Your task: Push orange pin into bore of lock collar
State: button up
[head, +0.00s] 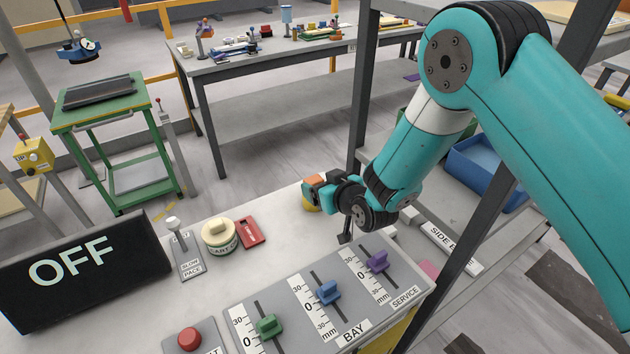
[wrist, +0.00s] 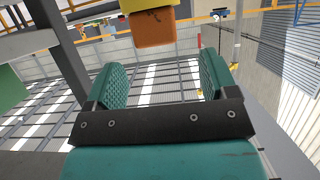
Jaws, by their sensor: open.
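An orange piece (head: 315,181), which looks like the pin, is at the far edge of the pale slab in the head view, just beyond my gripper (head: 328,193). A yellow part (head: 309,204), perhaps the lock collar, adjoins it. In the wrist view the orange piece (wrist: 153,28) shows at the top centre, against the yellow part (wrist: 148,4). My gripper (wrist: 163,78) has its two teal fingers spread wide, with nothing between them. The orange piece lies ahead of the fingertips. The bore is not visible, and how deep the pin sits in it cannot be told.
A panel with green (head: 268,326), blue (head: 328,291) and purple (head: 377,261) sliders is at the near side. A round labelled knob (head: 219,235), a red block (head: 251,232) and an OFF display (head: 78,270) stand left. A dark shelf post (head: 363,100) rises beside my arm.

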aim_at(314, 179)
jog(key=shift+p+x, duration=1.35)
jog(key=shift+x, duration=1.45)
jog(key=shift+d+f, duration=0.1)
jog(key=shift+c, duration=0.4)
jog(key=shift+w, duration=0.15)
jog(key=c, duration=1)
